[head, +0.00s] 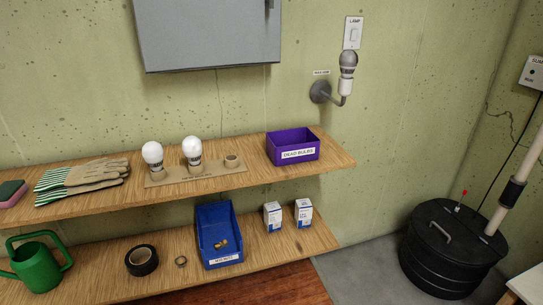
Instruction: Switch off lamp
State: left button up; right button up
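The lamp (347,73) is a bulb with a grey, dull top in a white socket on a grey pipe arm fixed to the wall, right of the upper shelf. It gives no visible glow. Right above it is a white wall switch (353,33) under a label reading "LAMP". The switch's rocker is too small to tell which way it is set. Neither of my grippers is in the head view.
The upper wooden shelf (330,160) holds gloves (85,178), two white bulbs (192,151) in a holder and a purple "DEAD BULBS" bin (293,146). A grey metal box (208,35) hangs left of the switch. A black lidded drum (450,245) stands at right.

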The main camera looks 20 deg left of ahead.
aim_at(354, 36)
jog(key=z, duration=1.05)
jog(key=i, duration=1.4)
jog(key=u, duration=3.3)
